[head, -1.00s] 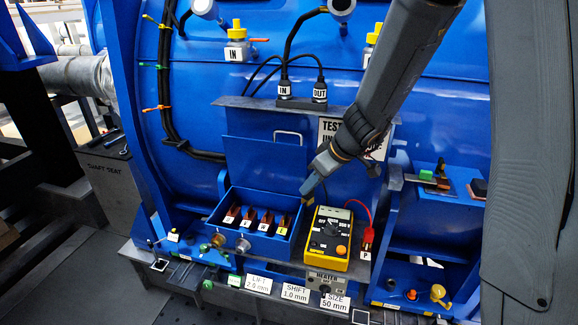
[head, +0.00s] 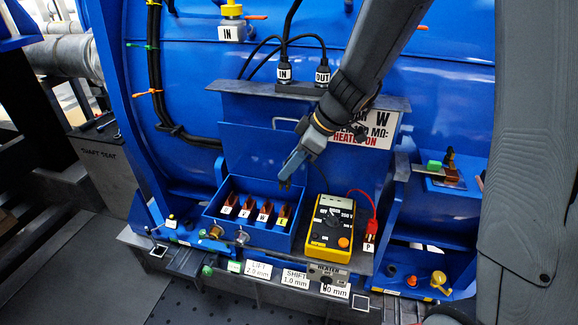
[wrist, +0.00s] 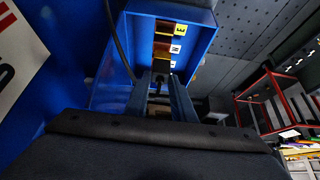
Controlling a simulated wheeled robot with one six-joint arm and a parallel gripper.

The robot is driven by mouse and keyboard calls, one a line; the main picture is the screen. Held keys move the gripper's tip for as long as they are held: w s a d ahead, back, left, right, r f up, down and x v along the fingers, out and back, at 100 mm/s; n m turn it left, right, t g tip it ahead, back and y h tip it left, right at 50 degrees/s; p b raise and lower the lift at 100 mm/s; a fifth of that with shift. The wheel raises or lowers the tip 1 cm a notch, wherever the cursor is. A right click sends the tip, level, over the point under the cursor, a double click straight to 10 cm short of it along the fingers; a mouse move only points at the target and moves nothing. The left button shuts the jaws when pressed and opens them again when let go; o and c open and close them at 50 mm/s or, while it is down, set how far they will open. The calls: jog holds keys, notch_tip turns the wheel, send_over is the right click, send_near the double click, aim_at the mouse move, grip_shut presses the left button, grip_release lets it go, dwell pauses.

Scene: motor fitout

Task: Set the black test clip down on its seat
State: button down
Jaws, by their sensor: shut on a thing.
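My gripper (head: 286,182) hangs in the head view above the right end of the open blue terminal box (head: 254,236), near the terminal labelled E (head: 282,217). In the wrist view my gripper (wrist: 162,95) is shut on a small dark piece, which looks like the black test clip (wrist: 158,82). The clip is hard to make out in the head view. I cannot tell whether the clip touches anything below. Its seat cannot be singled out.
A yellow test meter (head: 331,226) stands right of the box, with a red lead to a red clip (head: 371,227) at a P label. A raised lid and a sign (head: 372,128) reading HEATER ON stand behind.

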aim_at(290, 183)
jog(key=shift+f+b, duration=0.1)
jog(key=shift+b, duration=0.35)
notch_tip(290, 183, down, 6)
jog(key=b, duration=0.7)
jog(key=shift+r+b, duration=0.2)
jog(key=shift+b, duration=1.1)
dwell(1.5)
jog(key=shift+f+b, duration=1.6)
jog(key=shift+b, duration=0.5)
jog(key=c, duration=1.4)
grip_release()
jog(key=shift+d+r, duration=0.1)
jog(key=shift+r, duration=0.05)
